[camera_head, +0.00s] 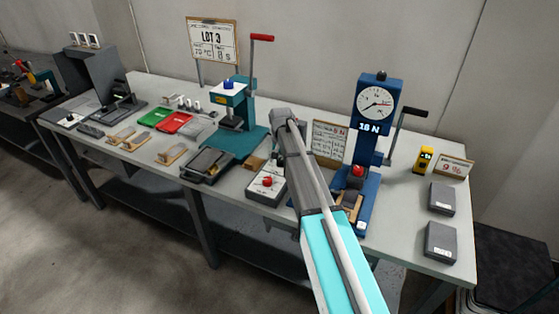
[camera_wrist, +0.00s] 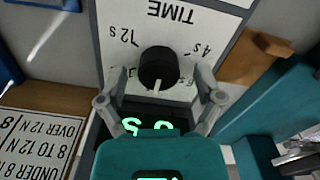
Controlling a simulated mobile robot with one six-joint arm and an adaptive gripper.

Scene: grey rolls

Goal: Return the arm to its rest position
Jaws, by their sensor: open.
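My arm reaches from the bottom of the head view over the bench (camera_head: 410,245), and its own links hide my gripper there. In the wrist view my gripper (camera_wrist: 160,100) is open, with one finger on each side and nothing between them. A dark box with a white TIME panel (camera_wrist: 190,30) lies beyond the fingers. Its black knob (camera_wrist: 157,68) shows ahead of the fingertips; I cannot tell how far apart they are. A green lit display is partly covered by my gripper's body.
The teal press (camera_head: 232,110) with a red lever stands left of my arm. The blue gauge tester (camera_head: 375,110), reading 18 N, stands close on the right. A red-button box (camera_head: 266,184) sits beside my arm. Grey boxes (camera_head: 441,241) lie at the right end.

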